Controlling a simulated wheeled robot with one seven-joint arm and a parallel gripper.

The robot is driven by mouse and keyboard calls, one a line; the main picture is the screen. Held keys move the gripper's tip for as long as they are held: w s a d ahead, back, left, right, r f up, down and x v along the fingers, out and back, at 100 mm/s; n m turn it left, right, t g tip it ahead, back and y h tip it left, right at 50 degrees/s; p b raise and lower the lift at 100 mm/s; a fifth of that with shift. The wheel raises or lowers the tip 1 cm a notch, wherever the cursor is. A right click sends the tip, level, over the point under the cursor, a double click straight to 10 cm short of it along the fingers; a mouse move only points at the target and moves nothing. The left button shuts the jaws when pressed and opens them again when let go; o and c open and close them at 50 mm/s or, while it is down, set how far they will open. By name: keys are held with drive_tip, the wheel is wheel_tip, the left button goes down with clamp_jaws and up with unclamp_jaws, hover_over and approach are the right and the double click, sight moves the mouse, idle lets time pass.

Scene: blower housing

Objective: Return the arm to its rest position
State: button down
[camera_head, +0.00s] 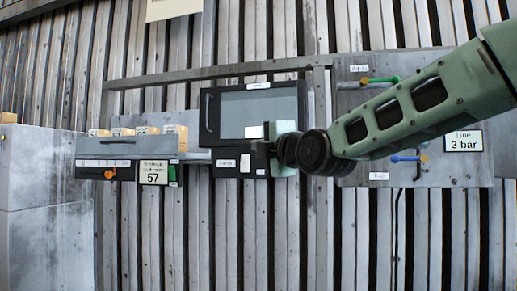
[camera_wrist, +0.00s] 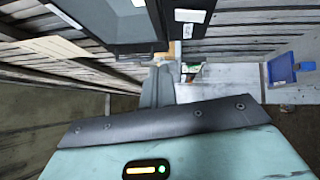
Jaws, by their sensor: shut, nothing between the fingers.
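My green arm (camera_head: 425,105) reaches in from the right in the head view, with its dark wrist joint in front of the panel. My gripper's pale green body shows just left of that joint, in front of the right edge of the dark-framed window; its fingers are hard to make out there. In the wrist view my gripper (camera_wrist: 160,80) shows grey fingers beyond a dark bar and the pale green body. The fingers are shut with nothing held.
A dark-framed window unit (camera_head: 258,113) stands behind my wrist. Right is a grey valve panel (camera_head: 440,180) with green and blue handles. A grey cabinet (camera_head: 40,200) stands far left.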

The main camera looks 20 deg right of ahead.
drive_tip(key=s+a+f+m+g+y+b, duration=0.15)
drive_tip(key=s+a+f+g, duration=0.25)
drive_tip(key=f, duration=0.6)
drive_tip(key=s+a+f+m+g+b, duration=0.1)
drive_tip(key=s+a+f+m+g, duration=0.25)
drive_tip(key=f, duration=0.55)
drive_tip(key=s+a+f+m+g+b, duration=0.1)
drive_tip(key=s+a+f+g, duration=0.3)
drive_tip(key=f, duration=0.6)
drive_tip(key=s+d+f+m+g+h+b, duration=0.1)
drive_tip(key=s+f+m+g+h, duration=0.1)
drive_tip(key=s+f, duration=0.7)
drive_tip(key=s+d+f+m+g+h+b, duration=0.1)
drive_tip(key=s+f+m+g, duration=0.4)
drive_tip(key=s, duration=0.8)
wheel_tip(320, 180, down, 4)
drive_tip(key=shift+s+r+m+g+h+b, duration=0.15)
drive_tip(key=shift+s+m+g+h+b, duration=0.25)
drive_tip(key=shift+b, duration=0.2)
drive_tip(key=shift+w, duration=0.1)
